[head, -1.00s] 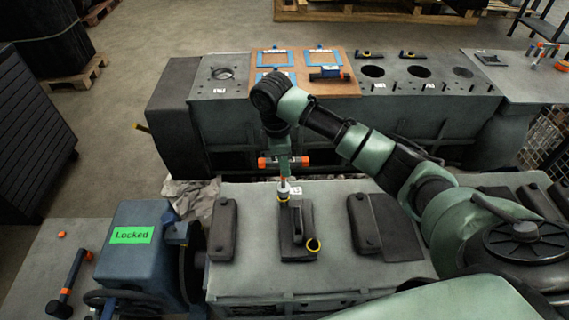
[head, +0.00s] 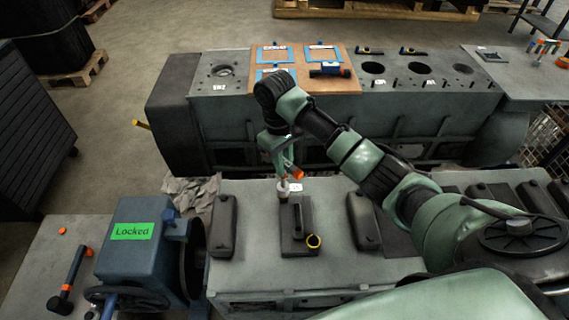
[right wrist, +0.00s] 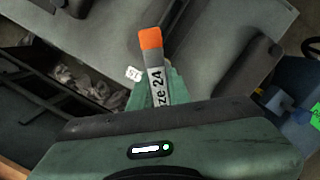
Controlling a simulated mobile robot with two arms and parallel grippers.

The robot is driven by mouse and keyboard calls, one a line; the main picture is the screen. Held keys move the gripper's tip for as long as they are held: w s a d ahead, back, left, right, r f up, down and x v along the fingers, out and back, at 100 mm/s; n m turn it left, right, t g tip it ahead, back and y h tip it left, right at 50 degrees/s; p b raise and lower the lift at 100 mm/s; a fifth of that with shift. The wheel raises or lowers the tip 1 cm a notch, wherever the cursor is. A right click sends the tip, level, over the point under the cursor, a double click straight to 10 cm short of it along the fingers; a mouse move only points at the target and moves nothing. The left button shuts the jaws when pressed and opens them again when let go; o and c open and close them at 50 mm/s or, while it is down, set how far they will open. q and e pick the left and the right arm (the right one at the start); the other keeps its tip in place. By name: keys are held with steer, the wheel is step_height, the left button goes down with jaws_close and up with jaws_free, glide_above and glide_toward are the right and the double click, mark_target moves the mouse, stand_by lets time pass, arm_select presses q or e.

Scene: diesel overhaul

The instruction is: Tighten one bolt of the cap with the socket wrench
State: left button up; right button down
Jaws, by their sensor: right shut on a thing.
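My right gripper (head: 281,147) is shut on the socket wrench (head: 294,172), which has an orange end. The wrench's pale socket (head: 283,190) points down at the far end of the cap (head: 298,222), over the far bolt position; the bolt itself is hidden. My left gripper is not in view.
More dark caps (head: 223,225) stand beside this one on the engine block (head: 255,267). A blue device marked "Locked" (head: 135,245) stands at left, near an orange-and-black tool (head: 68,283). Behind is a second block (head: 225,120) with a brown board (head: 263,86).

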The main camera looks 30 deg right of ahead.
steer(key=m, duration=0.6)
steer(key=shift+a+y, duration=0.1)
steer(key=shift+y, duration=0.3)
steer(key=m, duration=0.7)
steer(key=shift+a+m+t+y, duration=0.1)
steer(key=shift+m+t+y, duration=0.2)
steer(key=shift+y, duration=0.1)
steer(key=m, duration=0.5)
steer(key=shift+w+a+f+m+t, duration=0.1)
steer(key=shift+m+t, duration=0.2)
steer(key=shift+m, duration=0.1)
steer(key=m, duration=0.4)
steer(key=shift+t, duration=0.3)
steer(key=shift+w, duration=0.1)
